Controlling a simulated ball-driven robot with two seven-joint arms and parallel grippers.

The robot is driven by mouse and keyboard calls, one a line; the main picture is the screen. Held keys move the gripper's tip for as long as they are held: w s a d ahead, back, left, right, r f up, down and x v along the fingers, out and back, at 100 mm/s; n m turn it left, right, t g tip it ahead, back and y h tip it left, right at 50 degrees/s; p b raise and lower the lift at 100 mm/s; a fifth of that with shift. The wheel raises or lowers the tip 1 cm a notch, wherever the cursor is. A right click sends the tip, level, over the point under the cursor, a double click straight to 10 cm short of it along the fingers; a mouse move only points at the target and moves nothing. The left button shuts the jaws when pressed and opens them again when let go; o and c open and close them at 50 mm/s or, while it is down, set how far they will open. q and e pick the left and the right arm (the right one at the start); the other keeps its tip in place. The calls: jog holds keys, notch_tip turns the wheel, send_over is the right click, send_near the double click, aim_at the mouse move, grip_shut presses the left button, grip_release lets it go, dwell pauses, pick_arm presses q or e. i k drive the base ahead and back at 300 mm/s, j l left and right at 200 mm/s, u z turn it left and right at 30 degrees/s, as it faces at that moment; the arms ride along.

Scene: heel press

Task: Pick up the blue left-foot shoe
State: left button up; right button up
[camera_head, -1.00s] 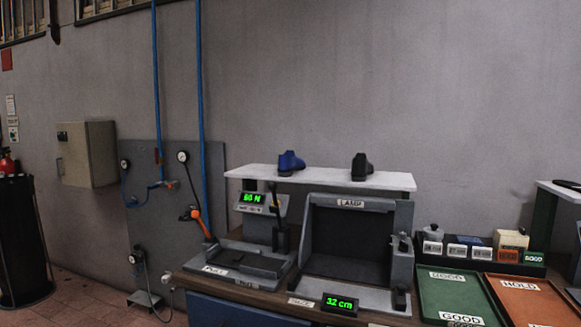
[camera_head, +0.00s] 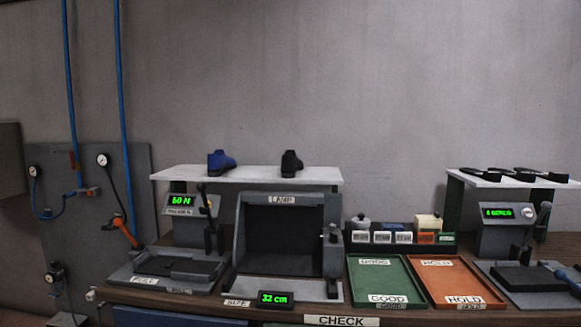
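A blue shoe (camera_head: 221,161) stands on the left part of a white shelf (camera_head: 255,174) at the back of the bench. A black shoe (camera_head: 291,162) stands to its right on the same shelf, apart from it. From here I cannot tell which foot the blue shoe is for. Neither of my grippers shows in the head view.
Below the shelf are a press with a lever (camera_head: 206,215), a grey lamp box (camera_head: 285,240) and a "32 cm" display (camera_head: 275,299). A green GOOD tray (camera_head: 381,267) and an orange HOLD tray (camera_head: 452,270), both empty, lie right. Dark soles (camera_head: 515,174) lie on a second shelf.

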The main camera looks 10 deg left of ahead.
aim_at(219, 161)
jog(key=j+u, duration=0.1)
jog(key=u, duration=0.3)
jog(key=i+u, duration=0.1)
jog(key=u, duration=0.35)
jog(key=j+u, duration=0.1)
jog(key=u, duration=0.3)
jog(key=i+u, duration=0.15)
jog(key=u, duration=0.3)
jog(key=i+j+u, duration=0.1)
jog(key=i+u, duration=0.2)
jog(key=i, duration=0.35)
jog(key=i+u, duration=0.3)
jog(key=i, duration=0.3)
jog(key=i+l+u, duration=0.3)
jog(key=i, duration=0.3)
jog(key=i+z, duration=0.2)
jog(key=i, duration=0.35)
jog(key=i+j+z, duration=0.1)
jog(key=i+z, duration=0.15)
jog(key=i, duration=0.25)
jog(key=i+j+z, duration=0.2)
jog(key=i, duration=0.35)
jog(key=i+l+z, duration=0.15)
jog(key=i+z, duration=0.3)
jog(key=i, duration=0.15)
jog(key=i+z, duration=0.45)
jog(key=i+j+z, duration=0.35)
jog(key=i+z, duration=0.15)
jog(key=i, duration=0.15)
